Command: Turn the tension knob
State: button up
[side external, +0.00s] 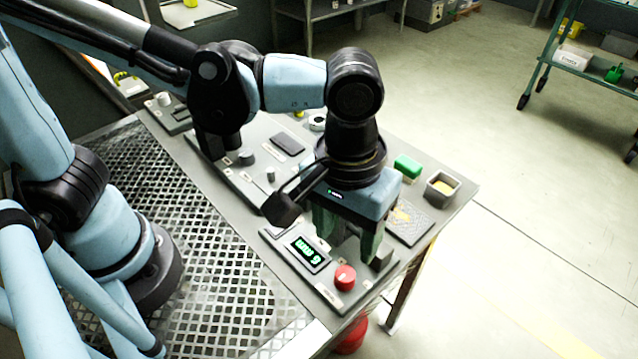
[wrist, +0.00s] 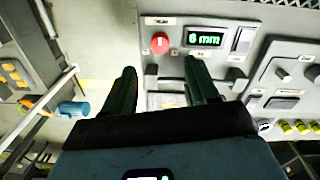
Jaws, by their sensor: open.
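A round red knob (side external: 345,277) sits on the near grey control panel (side external: 287,268), beside a lit green display (side external: 310,253). In the wrist view the red knob (wrist: 160,43) lies beyond my fingertips, left of the display (wrist: 204,39), which reads 6 mm. Grey knobs (side external: 246,157) stand on the farther panel; they also show at the right of the wrist view (wrist: 282,73). The labels are too small to read, so I cannot tell which is the tension knob. My gripper (side external: 347,248) points down over the near panel, open and empty, its fingers (wrist: 160,66) apart.
A green box (side external: 407,167), a small grey bin (side external: 442,188) and a patterned plate (side external: 408,222) are on the table's right side. Perforated plate (side external: 200,240) covers the left side. A wheeled cart (side external: 590,70) stands far off.

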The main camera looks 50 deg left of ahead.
aim_at(345, 273)
jog(key=shift+d+f, duration=0.2)
jog(key=shift+f, duration=4.1)
jog(key=shift+c, duration=0.2)
jog(key=c, duration=1)
